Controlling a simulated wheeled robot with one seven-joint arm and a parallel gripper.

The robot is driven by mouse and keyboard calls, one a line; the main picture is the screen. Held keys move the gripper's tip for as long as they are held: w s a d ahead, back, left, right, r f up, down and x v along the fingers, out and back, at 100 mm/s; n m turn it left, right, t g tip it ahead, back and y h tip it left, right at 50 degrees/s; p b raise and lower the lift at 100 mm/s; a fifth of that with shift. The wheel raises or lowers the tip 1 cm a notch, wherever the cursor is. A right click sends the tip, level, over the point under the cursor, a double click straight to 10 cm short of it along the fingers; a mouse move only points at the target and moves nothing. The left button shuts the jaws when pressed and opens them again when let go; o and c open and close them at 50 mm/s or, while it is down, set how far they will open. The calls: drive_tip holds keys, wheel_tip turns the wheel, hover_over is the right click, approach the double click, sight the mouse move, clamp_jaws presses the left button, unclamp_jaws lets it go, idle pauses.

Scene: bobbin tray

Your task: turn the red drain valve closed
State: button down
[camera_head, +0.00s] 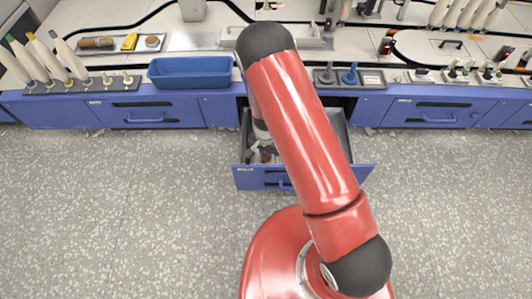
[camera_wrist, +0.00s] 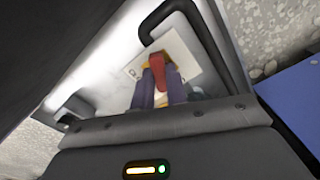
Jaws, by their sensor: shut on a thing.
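The red drain valve (camera_wrist: 166,68) shows in the wrist view as a red handle on a pale plate (camera_wrist: 184,52) with a yellowish patch. My gripper (camera_wrist: 161,84) has one finger on each side of the handle and is shut on it. The fingers hide part of the valve and plate. In the head view my gripper (camera_head: 264,148) reaches down into the open drawer (camera_head: 345,133), where a small red spot shows near it. My arm covers much of the drawer, and the valve's exact angle is hard to tell.
A dark curved pipe or bar (camera_wrist: 152,22) runs close by the plate in the wrist view. In the head view a blue bin (camera_head: 190,72) stands on the counter left of the drawer. Blue knobs (camera_head: 349,76) stand on the right. The speckled floor (camera_head: 130,210) is clear.

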drive_tip(key=m, duration=0.6)
drive_tip(key=shift+m+p, duration=0.3)
drive_tip(key=shift+p, duration=0.1)
drive_tip(key=m+p, duration=0.1)
drive_tip(key=m, duration=0.5)
drive_tip(key=shift+p, duration=0.35)
drive_tip(key=shift+m, duration=0.3)
drive_tip(key=c, duration=1.4)
unclamp_jaws()
wheel_tip(320, 180, up, 8)
drive_tip(key=shift+f+p, duration=0.1)
drive_tip(key=shift+p, duration=0.55)
